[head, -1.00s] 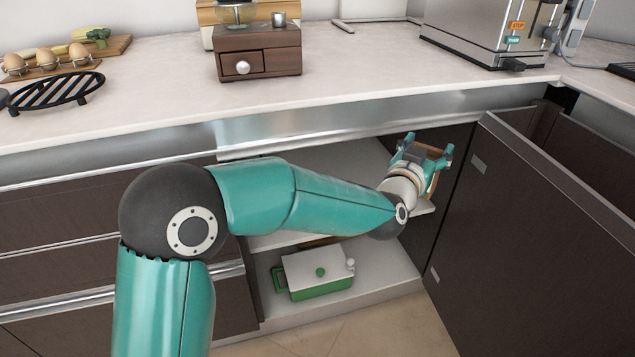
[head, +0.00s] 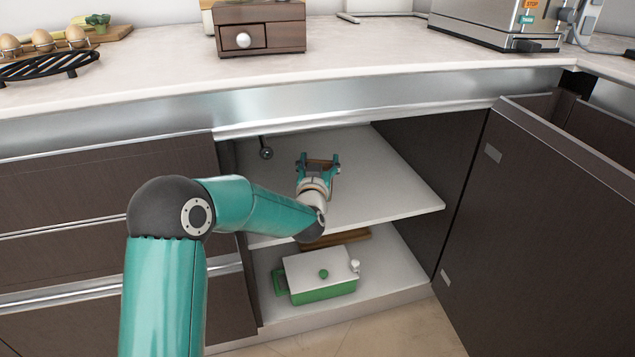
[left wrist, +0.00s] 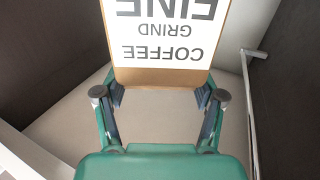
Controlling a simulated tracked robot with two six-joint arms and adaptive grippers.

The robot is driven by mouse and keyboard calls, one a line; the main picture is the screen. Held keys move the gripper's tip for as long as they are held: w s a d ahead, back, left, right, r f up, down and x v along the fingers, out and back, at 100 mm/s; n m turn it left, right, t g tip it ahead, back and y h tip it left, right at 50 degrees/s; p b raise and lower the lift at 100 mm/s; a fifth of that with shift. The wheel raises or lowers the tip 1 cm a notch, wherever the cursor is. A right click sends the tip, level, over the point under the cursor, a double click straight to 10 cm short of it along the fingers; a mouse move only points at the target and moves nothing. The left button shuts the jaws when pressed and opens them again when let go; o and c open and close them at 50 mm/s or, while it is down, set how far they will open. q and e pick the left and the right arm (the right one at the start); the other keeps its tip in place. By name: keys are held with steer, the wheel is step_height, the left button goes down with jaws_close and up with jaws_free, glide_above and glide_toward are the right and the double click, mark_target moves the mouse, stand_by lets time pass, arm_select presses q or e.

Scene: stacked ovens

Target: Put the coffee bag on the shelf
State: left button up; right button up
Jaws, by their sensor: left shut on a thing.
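The coffee bag (left wrist: 160,75) is brown with a white label reading "COFFEE GRIND FINE", upside down in the left wrist view. My left gripper (left wrist: 160,98) is shut on its near end. In the head view the left gripper (head: 318,162) is inside the open cabinet, over the upper white shelf (head: 400,192). Only a small brown part of the bag shows there between the fingers. I cannot tell whether the bag touches the shelf. My right gripper is not in view.
The cabinet door (head: 560,215) stands open on the right. A green box with a white lid (head: 318,280) and a brown board (head: 345,238) are on the lower level. A small dark ladle-like item (head: 266,153) is at the shelf's left. The shelf's right side is clear.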

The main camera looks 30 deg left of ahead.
arm_select(q)
steer(key=shift+f+b, duration=1.1)
steer(key=shift+f, duration=1.4)
steer(key=shift+f, duration=0.15)
steer(key=o, duration=1.8)
steer(key=shift+c, duration=0.2)
